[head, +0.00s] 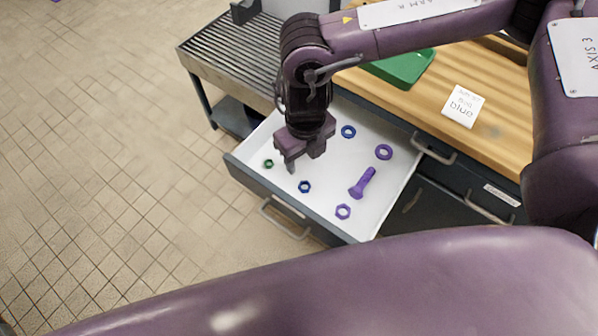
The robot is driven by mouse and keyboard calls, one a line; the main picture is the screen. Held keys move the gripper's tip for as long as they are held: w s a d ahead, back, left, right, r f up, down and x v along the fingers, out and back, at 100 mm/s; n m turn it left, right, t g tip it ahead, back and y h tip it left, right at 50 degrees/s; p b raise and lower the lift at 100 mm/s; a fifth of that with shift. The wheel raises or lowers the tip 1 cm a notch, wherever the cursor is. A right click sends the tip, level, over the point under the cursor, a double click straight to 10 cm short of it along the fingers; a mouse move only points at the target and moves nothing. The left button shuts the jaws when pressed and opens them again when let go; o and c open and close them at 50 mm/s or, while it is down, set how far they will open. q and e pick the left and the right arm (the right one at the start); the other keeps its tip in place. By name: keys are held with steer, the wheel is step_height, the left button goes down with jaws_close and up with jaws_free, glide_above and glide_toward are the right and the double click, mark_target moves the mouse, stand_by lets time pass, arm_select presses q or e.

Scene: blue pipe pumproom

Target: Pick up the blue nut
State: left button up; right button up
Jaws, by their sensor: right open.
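The blue nut (305,187) is a small dark blue hexagonal ring lying flat on the white floor of the open drawer (385,208). My right gripper (301,160) is over the drawer, pointing down, above and slightly behind the blue nut in the picture. It is open, with nothing seen between its fingers, and it appears apart from the nut. A blue ring (348,131), likely a washer, lies further back in the drawer. My left gripper is not in view.
The drawer also holds a green nut (268,163), a purple bolt (362,184), a purple ring (383,152) and a purple nut (343,211). A green tray (402,68) and a white card reading "blue" (462,106) lie on the wooden worktop (437,82).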

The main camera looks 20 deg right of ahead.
steer(key=b, duration=0.4)
glide_toward(305, 185)
steer(key=shift+a+f+b, duration=0.3)
steer(key=shift+f+b, duration=0.2)
steer(key=shift+b, duration=0.35)
steer(key=shift+s+f, duration=0.1)
steer(key=shift+f, duration=0.5)
steer(key=f, duration=0.5)
steer(key=shift+d+f, duration=0.25)
steer(key=shift+f, duration=0.45)
steer(key=c, duration=1.1)
steer(key=shift+r, duration=0.15)
